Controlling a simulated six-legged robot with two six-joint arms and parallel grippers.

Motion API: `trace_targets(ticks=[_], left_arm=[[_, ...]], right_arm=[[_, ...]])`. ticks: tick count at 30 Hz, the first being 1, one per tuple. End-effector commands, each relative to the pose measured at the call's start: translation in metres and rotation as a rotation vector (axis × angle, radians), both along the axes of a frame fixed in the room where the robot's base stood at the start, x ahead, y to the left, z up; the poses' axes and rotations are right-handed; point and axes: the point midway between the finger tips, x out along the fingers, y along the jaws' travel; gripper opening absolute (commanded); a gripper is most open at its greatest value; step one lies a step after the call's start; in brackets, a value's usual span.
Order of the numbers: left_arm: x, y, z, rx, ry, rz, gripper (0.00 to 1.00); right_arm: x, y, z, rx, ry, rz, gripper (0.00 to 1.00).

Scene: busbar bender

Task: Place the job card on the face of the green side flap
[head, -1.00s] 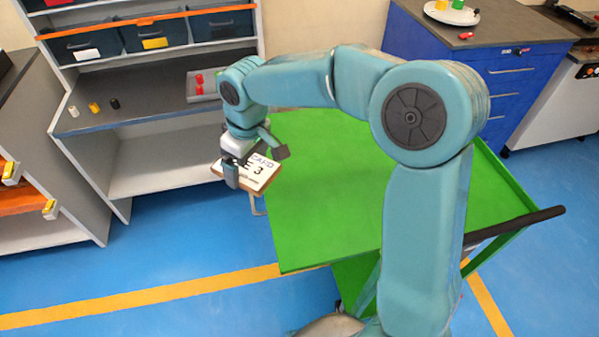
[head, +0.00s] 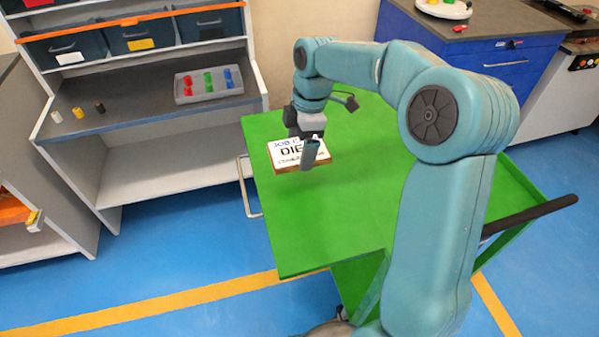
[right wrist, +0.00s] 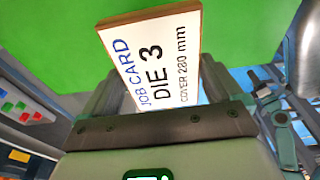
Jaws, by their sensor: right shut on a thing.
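The job card (head: 290,149) is a white plate with a brown edge, printed "JOB CARD DIE 3" in the right wrist view (right wrist: 150,50). My right gripper (head: 309,152) is shut on it, with a finger over part of its print in the head view. The card lies flat-on over the far left part of the green side flap (head: 300,225), face up. I cannot tell whether it touches the flap or is slightly above it. The flap is a broad, bare green panel at the left of the green cart. My left gripper is out of view.
A grey shelf unit (head: 165,132) with bins stands at the back left, holding a tray (head: 189,99) of coloured pieces. A metal bracket (head: 249,190) sticks out by the flap's left edge. A black handle (head: 530,213) is at the right. Blue floor lies in front.

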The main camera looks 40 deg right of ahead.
Motion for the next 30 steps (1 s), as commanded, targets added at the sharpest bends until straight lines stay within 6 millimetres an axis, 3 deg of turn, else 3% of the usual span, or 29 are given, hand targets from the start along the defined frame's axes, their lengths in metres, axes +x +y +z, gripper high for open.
trace_targets(ticks=[3, 9, 15, 29, 30], left_arm=[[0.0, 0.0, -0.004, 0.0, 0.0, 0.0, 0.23], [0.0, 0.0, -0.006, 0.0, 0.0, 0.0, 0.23], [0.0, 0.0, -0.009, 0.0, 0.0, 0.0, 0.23], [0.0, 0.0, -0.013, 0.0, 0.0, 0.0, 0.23], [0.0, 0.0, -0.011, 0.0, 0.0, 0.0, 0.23]], right_arm=[[0.001, 0.0, -0.028, 0.001, 0.002, -0.001, 0.6], [0.002, 0.0, -0.047, 0.0, 0.0, -0.002, 0.6], [0.002, 0.0, -0.079, 0.001, 0.001, -0.001, 0.6], [0.002, 0.0, -0.09, -0.001, -0.002, -0.001, 0.6], [0.002, 0.0, -0.088, -0.001, -0.002, -0.001, 1.0]])
